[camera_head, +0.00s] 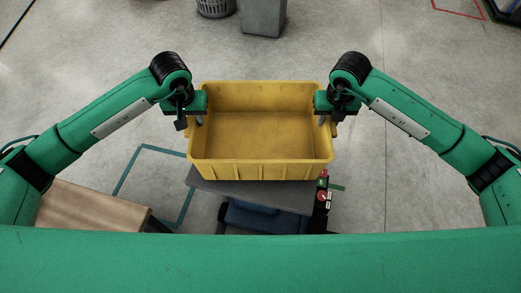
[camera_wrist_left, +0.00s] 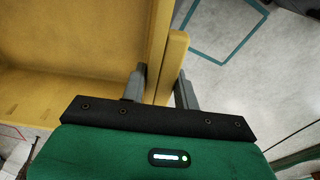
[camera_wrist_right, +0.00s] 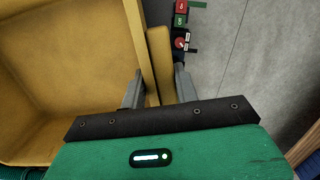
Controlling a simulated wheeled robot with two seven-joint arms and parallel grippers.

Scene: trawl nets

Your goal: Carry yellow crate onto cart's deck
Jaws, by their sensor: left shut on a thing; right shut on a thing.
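The yellow crate (camera_head: 262,168) is empty and looks level in the head view, held between my two grippers. My left gripper (camera_head: 198,118) is shut on its left side wall; the left wrist view shows the fingers (camera_wrist_left: 160,88) on either side of the crate's rim (camera_wrist_left: 172,60). My right gripper (camera_head: 326,118) is shut on its right side wall, and the right wrist view shows its fingers (camera_wrist_right: 157,88) astride the rim (camera_wrist_right: 160,55). The cart's grey deck (camera_head: 270,194) shows below the crate's near edge. Whether the crate touches the deck I cannot tell.
Red and green controls (camera_head: 322,190) stand at the cart's right corner. A wooden surface (camera_head: 90,212) lies at lower left. A grey bin (camera_head: 263,15) and a basket (camera_head: 215,7) stand at the back.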

